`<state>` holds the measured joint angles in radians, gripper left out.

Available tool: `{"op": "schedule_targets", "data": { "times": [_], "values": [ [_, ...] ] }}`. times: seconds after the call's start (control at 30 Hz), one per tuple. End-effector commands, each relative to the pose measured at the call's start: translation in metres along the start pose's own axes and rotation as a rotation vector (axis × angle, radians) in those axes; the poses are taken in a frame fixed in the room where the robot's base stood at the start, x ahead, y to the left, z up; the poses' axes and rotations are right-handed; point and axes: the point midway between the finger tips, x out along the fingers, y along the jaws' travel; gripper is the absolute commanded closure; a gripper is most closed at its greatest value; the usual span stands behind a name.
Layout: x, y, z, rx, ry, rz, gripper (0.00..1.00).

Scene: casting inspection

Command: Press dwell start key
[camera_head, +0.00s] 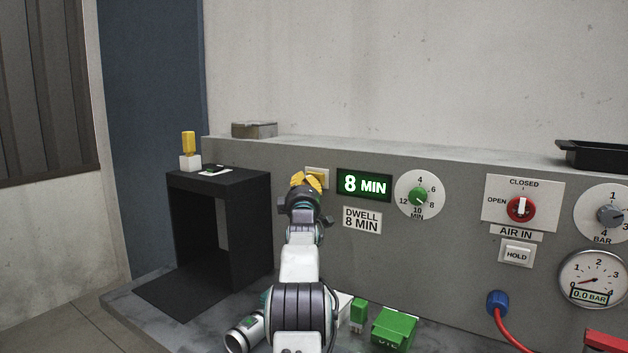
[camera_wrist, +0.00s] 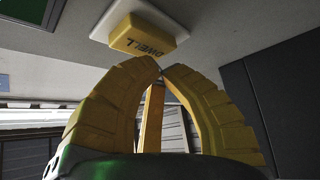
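The dwell start key is a yellow block marked DWELL (camera_wrist: 143,34) on a pale plate at the top of the wrist view. In the head view its pale plate (camera_head: 324,171) sits on the grey panel, left of the green 8 MIN display (camera_head: 364,185), and my gripper partly covers it. My gripper (camera_wrist: 161,68) has yellow fingers with the tips drawn together and nothing between them. The tips are close to the key, just below it in the wrist view; I cannot tell any contact. My gripper also shows in the head view (camera_head: 307,180).
A minute dial (camera_head: 419,195) is right of the display, and a DWELL 8 MIN label (camera_head: 362,219) is below it. Further right are a red air valve (camera_head: 521,208), a HOLD key (camera_head: 517,254) and gauges. A black open stand (camera_head: 262,225) is left of my arm. Green parts (camera_head: 394,329) lie below.

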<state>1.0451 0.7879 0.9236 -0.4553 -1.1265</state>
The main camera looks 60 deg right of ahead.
Motion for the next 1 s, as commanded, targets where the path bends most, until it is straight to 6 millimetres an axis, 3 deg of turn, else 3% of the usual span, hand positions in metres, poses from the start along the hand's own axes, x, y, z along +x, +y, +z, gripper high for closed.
{"op": "schedule_targets", "data": {
  "times": [1.0],
  "values": [
    [0.0072, 0.0006, 0.0046, 0.0, -0.005, 0.003, 1.0]
  ]
}}
